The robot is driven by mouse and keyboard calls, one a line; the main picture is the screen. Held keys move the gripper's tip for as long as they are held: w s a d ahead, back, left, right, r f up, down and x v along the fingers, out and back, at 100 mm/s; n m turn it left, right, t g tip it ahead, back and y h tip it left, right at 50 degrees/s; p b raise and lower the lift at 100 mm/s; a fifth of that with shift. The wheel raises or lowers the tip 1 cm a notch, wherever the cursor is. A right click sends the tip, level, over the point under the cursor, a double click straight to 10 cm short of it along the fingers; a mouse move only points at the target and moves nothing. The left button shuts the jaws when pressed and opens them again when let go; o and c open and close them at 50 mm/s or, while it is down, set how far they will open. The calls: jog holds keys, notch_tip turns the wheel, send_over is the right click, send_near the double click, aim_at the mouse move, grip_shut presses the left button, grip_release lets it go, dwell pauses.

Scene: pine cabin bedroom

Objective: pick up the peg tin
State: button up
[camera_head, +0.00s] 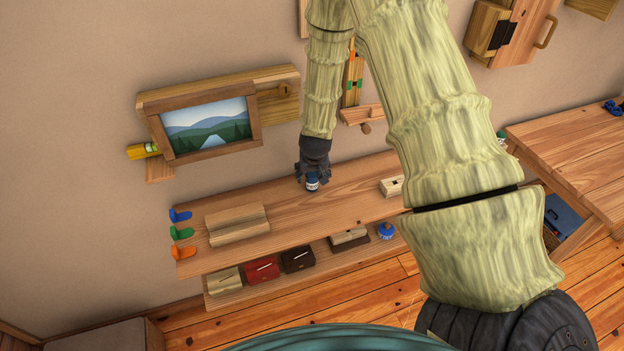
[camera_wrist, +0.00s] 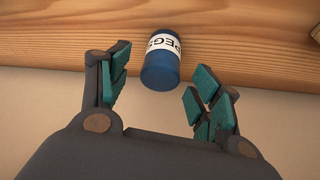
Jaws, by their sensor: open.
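The peg tin is a small blue cylinder with a white label reading "PEGS" (camera_wrist: 160,68). It stands on the upper wooden shelf, and in the head view the tin (camera_head: 312,184) shows just below my gripper (camera_head: 312,172). In the wrist view my gripper (camera_wrist: 162,100) is open, with teal finger pads on either side and the tin between and slightly beyond the fingertips. The fingers do not appear to touch the tin. Part of the tin's top is hidden by the gripper in the head view.
On the upper shelf (camera_head: 285,205) are a wooden block (camera_head: 237,223) at left and a pale slotted box (camera_head: 391,186) at right. Several boxes and another blue tin (camera_head: 386,231) sit on the lower shelf. A framed picture (camera_head: 208,128) hangs on the wall at left.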

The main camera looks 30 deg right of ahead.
aim_at(312, 174)
jog(key=shift+p+x, duration=0.65)
jog(key=shift+x, duration=1.15)
jog(key=shift+a, duration=0.1)
jog(key=shift+c, duration=0.5)
jog(key=c, duration=1)
jog(key=shift+c, duration=0.4)
jog(key=shift+r, duration=0.1)
